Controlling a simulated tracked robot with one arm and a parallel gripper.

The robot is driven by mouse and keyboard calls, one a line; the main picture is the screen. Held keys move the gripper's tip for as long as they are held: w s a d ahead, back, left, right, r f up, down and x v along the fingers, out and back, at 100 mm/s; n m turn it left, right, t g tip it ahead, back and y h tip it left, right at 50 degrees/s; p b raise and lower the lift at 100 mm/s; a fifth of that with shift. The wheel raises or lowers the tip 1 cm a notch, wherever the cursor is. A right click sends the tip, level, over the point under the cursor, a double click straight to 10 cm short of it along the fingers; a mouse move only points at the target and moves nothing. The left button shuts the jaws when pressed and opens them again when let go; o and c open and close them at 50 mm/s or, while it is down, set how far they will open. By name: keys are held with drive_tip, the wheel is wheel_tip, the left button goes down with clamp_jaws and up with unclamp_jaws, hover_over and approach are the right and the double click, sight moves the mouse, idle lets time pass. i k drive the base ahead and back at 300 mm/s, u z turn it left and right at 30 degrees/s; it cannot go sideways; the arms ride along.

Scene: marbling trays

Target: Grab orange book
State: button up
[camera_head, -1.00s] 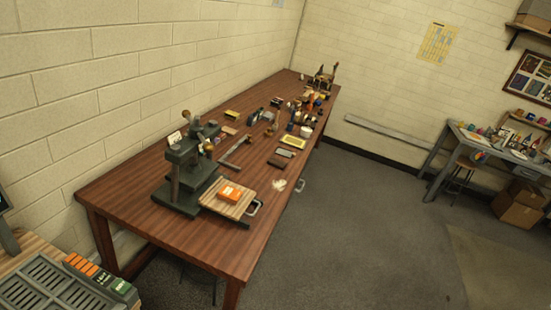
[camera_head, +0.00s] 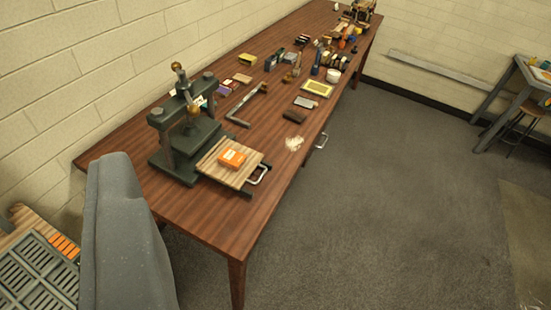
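The orange book (camera_head: 232,158) is a small, thick orange block with a pale mark on top. It lies flat on a striped wooden board (camera_head: 215,172) that juts out from a dark press (camera_head: 190,135) on the long brown table. Nothing covers the book. A large grey rounded part (camera_head: 128,240) stands at the lower left, close to the camera. It looks like part of my own arm or gripper, and it is apart from the book in the picture. I cannot make out two fingertips or whether they are open.
The long brown table (camera_head: 225,225) runs along the wall. An L-shaped metal tool (camera_head: 245,105), a yellow-framed tray (camera_head: 317,88) and several small items lie behind the board. The grey floor (camera_head: 400,200) to the right is clear. A slatted grey unit (camera_head: 38,270) stands lower left.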

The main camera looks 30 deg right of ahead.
sight(230, 157)
drive_tip(key=z, duration=0.15)
drive_tip(key=i, duration=1)
drive_tip(key=u, duration=0.1)
